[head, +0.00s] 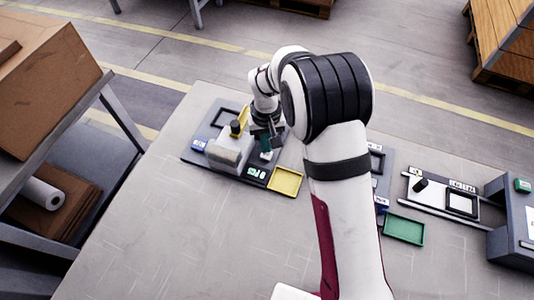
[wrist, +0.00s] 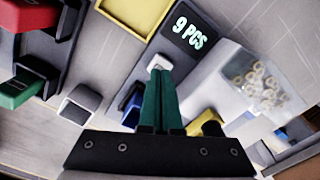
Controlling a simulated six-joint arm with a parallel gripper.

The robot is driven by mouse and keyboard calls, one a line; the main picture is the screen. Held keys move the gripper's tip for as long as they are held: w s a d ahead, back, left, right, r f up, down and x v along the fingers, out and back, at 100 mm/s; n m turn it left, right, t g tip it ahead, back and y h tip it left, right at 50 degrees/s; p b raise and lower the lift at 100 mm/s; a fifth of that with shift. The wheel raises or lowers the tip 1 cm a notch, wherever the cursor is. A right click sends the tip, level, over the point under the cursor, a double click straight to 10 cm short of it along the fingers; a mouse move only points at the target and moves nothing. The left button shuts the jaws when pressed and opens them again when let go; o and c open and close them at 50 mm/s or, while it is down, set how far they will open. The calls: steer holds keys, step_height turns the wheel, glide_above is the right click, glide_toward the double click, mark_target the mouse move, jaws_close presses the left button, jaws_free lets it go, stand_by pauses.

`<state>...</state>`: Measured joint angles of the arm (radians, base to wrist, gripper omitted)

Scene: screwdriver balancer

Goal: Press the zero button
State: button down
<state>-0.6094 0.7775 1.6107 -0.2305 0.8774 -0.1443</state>
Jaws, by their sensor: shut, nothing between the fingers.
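My gripper (wrist: 160,75) is shut and empty, its two green fingers together. In the head view it (head: 266,148) hangs over the dark station on the left of the table. A dark display (wrist: 189,30) reading "9 PCS" lies just beyond the fingertips; it also shows in the head view (head: 256,172). A small pale patch (wrist: 159,62) shows right at the fingertips. I cannot tell if it is the zero button, or whether the fingers touch it. No zero label is readable.
A clear-walled bin (wrist: 245,85) with small rings stands close to the right of the fingers. A yellow tray (head: 285,181) lies beside the display. A green tray (head: 404,228) and another station are further right. The table's front left is clear.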

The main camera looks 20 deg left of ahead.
steer(key=shift+f, duration=0.95)
stand_by(1.0)
steer(key=shift+r, duration=3.5)
steer(key=shift+r, duration=0.1)
step_height(320, 180, up, 6)
steer(key=shift+f, duration=0.1)
